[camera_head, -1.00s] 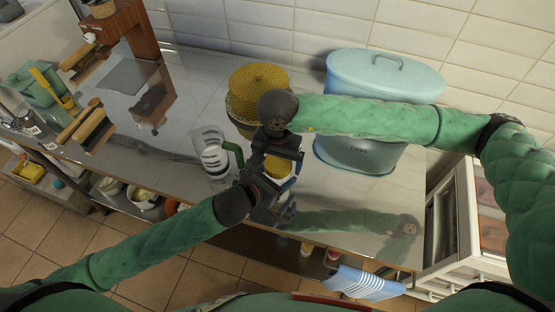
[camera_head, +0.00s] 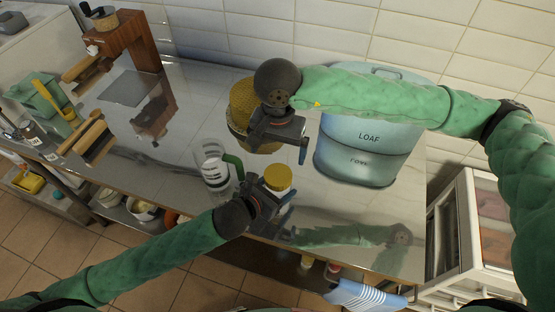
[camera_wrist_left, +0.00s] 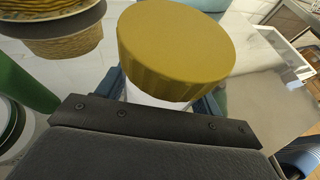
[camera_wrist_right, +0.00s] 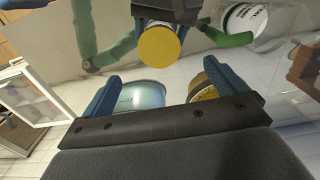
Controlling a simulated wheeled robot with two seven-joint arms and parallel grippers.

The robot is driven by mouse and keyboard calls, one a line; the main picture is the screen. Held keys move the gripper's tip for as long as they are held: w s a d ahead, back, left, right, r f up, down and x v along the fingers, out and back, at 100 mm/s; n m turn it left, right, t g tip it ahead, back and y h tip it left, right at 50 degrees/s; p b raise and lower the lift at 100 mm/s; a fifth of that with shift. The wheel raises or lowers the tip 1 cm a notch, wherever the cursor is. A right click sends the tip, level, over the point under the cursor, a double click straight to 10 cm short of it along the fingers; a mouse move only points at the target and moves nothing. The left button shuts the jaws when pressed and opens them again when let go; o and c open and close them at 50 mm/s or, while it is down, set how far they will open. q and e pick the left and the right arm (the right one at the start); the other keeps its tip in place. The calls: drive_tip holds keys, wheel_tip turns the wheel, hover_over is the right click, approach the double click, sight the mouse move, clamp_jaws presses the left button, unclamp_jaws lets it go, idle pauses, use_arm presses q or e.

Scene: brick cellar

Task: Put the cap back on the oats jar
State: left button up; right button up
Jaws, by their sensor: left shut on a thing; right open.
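The oats jar (camera_wrist_left: 150,98) is a white jar, held upright in my left gripper (camera_head: 275,194). Its yellow cap (camera_head: 278,177) sits on top of it and looks level; it fills the middle of the left wrist view (camera_wrist_left: 176,48) and shows from above in the right wrist view (camera_wrist_right: 159,45). The gripper covers most of the jar's body, and I cannot tell how tightly the cap is seated. My right gripper (camera_head: 281,146) is open and empty, behind and above the jar, clear of the cap.
A light blue loaf bin (camera_head: 365,150) stands behind on the right. A wicker basket (camera_head: 241,100) is partly hidden behind my right gripper. A glass jug with a green handle (camera_head: 213,166) stands just left of the jar. The steel counter (camera_head: 345,215) is clear to the right.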

drive_tip(key=shift+r, duration=0.9)
use_arm(q)
drive_tip(key=o, duration=2)
drive_tip(key=shift+c, duration=0.2)
drive_tip(key=shift+s, duration=0.1)
drive_tip(key=shift+s+a, duration=0.2)
drive_tip(key=b+v, duration=0.2)
drive_tip(key=v, duration=0.3)
drive_tip(key=shift+s+a+r, duration=0.1)
drive_tip(key=shift+a, duration=0.1)
use_arm(e)
wheel_tip(320, 180, down, 2)
drive_tip(key=shift+f, duration=0.2)
use_arm(q)
drive_tip(key=shift+b+v, duration=0.4)
drive_tip(key=shift+v, duration=0.45)
use_arm(e)
drive_tip(key=shift+f, duration=0.15)
